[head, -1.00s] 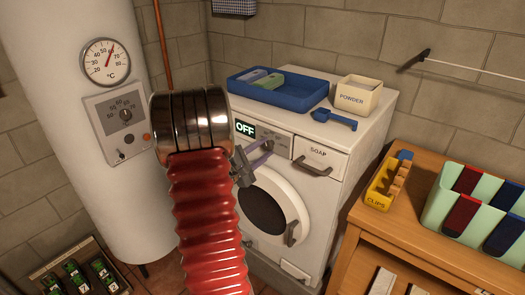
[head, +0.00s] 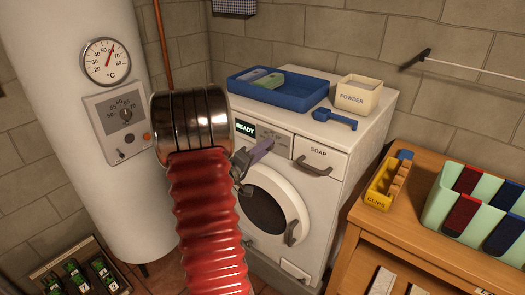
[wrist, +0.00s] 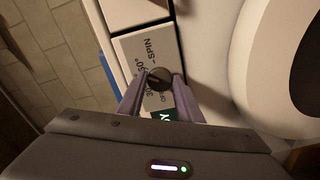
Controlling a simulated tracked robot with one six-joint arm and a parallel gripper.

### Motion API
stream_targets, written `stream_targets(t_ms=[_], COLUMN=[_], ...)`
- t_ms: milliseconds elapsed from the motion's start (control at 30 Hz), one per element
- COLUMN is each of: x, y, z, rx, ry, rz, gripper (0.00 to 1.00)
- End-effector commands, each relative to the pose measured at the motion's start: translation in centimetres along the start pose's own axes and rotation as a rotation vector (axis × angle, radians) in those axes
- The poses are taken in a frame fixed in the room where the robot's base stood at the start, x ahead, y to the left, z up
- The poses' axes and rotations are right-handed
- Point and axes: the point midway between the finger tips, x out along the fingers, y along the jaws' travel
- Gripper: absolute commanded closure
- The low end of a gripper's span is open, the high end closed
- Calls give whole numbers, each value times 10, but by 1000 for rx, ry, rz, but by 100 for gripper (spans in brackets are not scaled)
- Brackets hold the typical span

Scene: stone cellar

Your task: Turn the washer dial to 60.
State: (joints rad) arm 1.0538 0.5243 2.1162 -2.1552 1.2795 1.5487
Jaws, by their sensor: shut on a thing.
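The washer (head: 265,205) is a white front-loader, and its display (head: 246,128) reads READY in green. In the wrist view the dial (wrist: 159,79) is a small dark round knob on a pale panel (wrist: 128,58) with SPIN and degree numbers around it. My gripper (wrist: 160,88) is shut on the dial, with one purple-grey finger on each side of it. A faint line shows on the dial, but I cannot tell which number it points to. In the head view my gripper (head: 268,146) reaches the washer's front panel and hides the dial.
A SOAP drawer with a handle (head: 315,168) is right of the dial, and the round door (head: 265,211) is below. A blue tray (head: 283,98), blue scoop (head: 335,118) and POWDER box (head: 357,95) stand on top. A boiler (head: 90,170) is at left, a wooden bench (head: 385,232) at right.

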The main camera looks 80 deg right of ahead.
Motion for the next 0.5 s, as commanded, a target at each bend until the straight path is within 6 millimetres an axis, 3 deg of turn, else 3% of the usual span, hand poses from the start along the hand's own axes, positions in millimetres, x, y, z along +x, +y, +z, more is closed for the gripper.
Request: stream_targets(t_ms=[500], x=[0], y=[-4], z=[1], rx=[111], ry=[0], rz=[-9], gripper=[90])
